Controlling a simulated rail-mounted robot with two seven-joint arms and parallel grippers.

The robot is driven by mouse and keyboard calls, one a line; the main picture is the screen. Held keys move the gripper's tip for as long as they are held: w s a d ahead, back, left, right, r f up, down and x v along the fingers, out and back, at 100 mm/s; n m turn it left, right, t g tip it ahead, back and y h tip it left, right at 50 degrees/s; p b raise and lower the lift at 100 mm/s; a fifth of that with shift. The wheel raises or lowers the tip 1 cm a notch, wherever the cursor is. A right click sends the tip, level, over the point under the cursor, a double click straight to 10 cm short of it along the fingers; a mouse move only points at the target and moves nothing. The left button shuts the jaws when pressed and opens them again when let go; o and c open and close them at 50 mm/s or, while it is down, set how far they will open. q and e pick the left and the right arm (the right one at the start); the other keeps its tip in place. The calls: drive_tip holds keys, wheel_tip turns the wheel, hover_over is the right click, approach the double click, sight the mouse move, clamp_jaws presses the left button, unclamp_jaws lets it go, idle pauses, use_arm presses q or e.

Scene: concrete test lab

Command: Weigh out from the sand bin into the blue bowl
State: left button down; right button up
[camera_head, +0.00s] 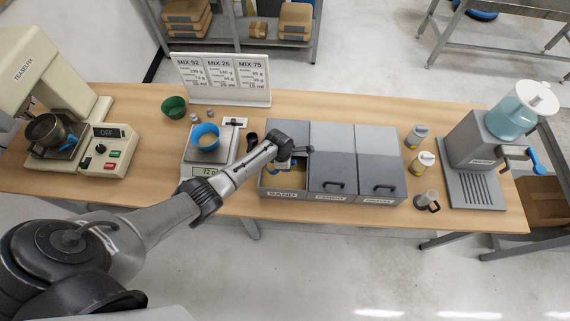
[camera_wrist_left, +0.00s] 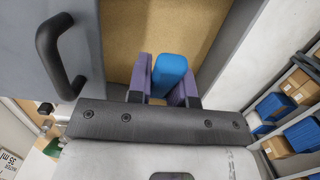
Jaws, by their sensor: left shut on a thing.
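The sand bin (camera_head: 282,195), labelled SAND, is the left one of three grey bins and stands open with tan sand (camera_head: 290,177) inside. My left gripper (camera_head: 299,151) is over this bin. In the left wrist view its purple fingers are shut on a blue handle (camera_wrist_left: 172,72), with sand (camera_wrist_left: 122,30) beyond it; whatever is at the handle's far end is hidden. The blue bowl (camera_head: 206,139) sits on the scale (camera_head: 187,162), whose display seems to read 72 g. What is in the bowl is tan. My right gripper is not in view.
Two lidded bins (camera_head: 380,172) adjoin on the right. A green bowl (camera_head: 174,106) and a mix board (camera_head: 222,81) stand behind the scale. A machine reading OFF (camera_head: 110,133) is at left. A water dispenser (camera_head: 475,145) and small bottles (camera_head: 424,162) are at right.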

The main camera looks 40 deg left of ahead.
use_arm(q)
drive_tip(key=shift+w+d+r+g+y+p, duration=0.15)
drive_tip(key=shift+r+g+y+p, duration=0.15)
drive_tip(key=shift+r+p, duration=0.65)
drive_tip(key=shift+r, duration=0.2)
